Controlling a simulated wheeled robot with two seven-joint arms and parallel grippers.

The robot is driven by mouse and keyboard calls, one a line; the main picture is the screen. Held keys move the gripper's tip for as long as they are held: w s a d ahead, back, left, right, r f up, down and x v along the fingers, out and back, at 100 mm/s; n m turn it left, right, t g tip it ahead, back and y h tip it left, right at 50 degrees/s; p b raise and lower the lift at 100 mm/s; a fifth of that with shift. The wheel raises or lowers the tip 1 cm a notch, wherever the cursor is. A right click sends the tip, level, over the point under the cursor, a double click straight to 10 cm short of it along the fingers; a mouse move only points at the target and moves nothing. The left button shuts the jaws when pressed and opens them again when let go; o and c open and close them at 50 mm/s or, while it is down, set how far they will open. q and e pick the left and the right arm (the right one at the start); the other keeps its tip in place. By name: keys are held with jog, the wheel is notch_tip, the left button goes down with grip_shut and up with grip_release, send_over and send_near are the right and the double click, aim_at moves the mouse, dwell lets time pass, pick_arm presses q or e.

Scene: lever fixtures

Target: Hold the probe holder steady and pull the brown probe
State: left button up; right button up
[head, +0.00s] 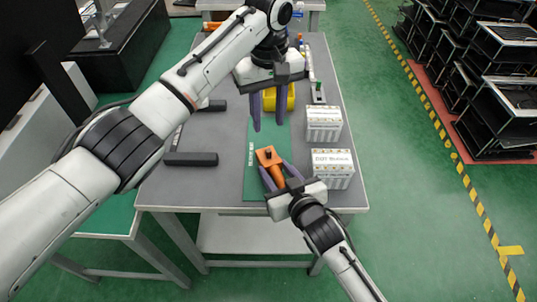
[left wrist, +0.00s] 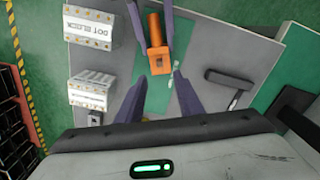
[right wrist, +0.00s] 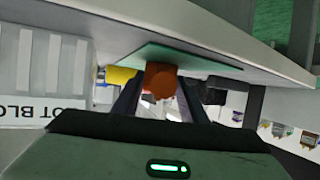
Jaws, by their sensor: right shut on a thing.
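The orange probe holder (head: 268,156) is a block with a cylindrical handle, over the green mat near the table's front edge. In the left wrist view its block (left wrist: 160,66) and handle (left wrist: 154,28) show. My right gripper (head: 273,171) is shut on the handle, whose round end (right wrist: 160,80) sits between its fingers. A small dark spot shows on the block; I cannot tell whether it is the brown probe. My left gripper (head: 268,121) is open and empty above and behind the holder, its fingers pointing down, apart from it.
Two white labelled boxes (head: 323,123) (head: 332,163) stand on the table's right side. A yellow bin (head: 270,100) is behind my left gripper. A black bar (head: 190,159) lies at left. The green mat (head: 256,187) is otherwise bare at front.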

aim_at(269, 150)
pick_arm(q)
notch_tip(269, 150, down, 11)
jog(key=shift+r, duration=0.15)
dwell(0.4)
jog(key=c, duration=0.9)
grip_shut()
